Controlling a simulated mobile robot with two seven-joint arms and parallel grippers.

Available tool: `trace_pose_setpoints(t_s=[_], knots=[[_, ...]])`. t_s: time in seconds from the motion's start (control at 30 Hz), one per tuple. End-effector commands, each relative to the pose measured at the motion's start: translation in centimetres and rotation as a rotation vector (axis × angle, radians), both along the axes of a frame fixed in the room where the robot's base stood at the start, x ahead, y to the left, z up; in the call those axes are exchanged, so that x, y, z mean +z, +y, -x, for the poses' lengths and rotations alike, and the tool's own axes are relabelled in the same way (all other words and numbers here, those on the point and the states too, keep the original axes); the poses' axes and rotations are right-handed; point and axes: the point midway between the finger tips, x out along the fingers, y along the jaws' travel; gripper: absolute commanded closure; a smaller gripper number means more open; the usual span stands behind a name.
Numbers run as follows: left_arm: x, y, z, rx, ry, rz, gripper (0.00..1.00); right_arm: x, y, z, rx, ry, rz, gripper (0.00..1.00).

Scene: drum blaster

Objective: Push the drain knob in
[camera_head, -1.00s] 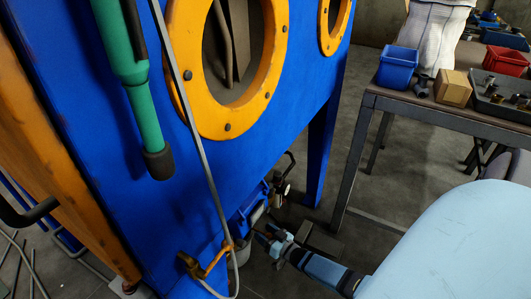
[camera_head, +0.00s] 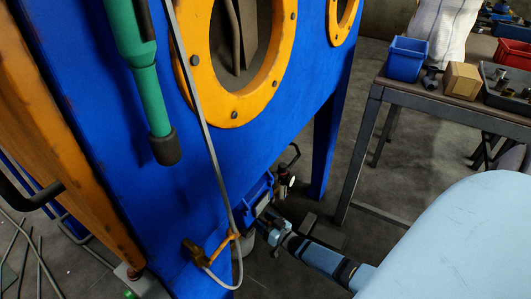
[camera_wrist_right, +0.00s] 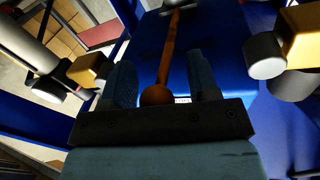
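My right gripper (camera_head: 264,224) is low beside the blue blaster cabinet (camera_head: 170,190), close to its lower front edge. In the right wrist view its two fingers (camera_wrist_right: 163,85) are apart. An orange-brown rod with a ball end (camera_wrist_right: 157,95), which looks like the drain knob, reaches in between the fingers. A gap shows between the ball and the right finger; I cannot tell whether the ball touches the gripper. In the head view this knob cannot be made out. My left gripper is not in view.
A yellow valve with a grey hose (camera_head: 205,252) hangs left of the gripper. A dark fitting with a white part (camera_head: 287,180) sits beyond it. A table (camera_head: 378,92) with a blue bin (camera_head: 408,61) stands right. Grey-capped yellow fittings (camera_wrist_right: 265,55) flank the wrist view.

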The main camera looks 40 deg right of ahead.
Motion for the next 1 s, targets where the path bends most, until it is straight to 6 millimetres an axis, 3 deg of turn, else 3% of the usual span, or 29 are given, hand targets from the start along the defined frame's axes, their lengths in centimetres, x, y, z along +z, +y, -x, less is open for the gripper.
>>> trace_pose_setpoints(t_s=[0.37, 0.8, 1.0], knots=[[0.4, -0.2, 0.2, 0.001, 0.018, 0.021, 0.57, 0.0, -0.1, 1.2, 0.000, 0.004, 0.000, 0.46], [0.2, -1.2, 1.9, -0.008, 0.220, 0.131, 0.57, 0.2, -0.9, 10.4, 0.001, 0.004, 0.001, 0.46], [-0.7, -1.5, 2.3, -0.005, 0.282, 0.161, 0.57, 0.1, -1.1, 13.1, 0.000, 0.002, 0.000, 0.46]])
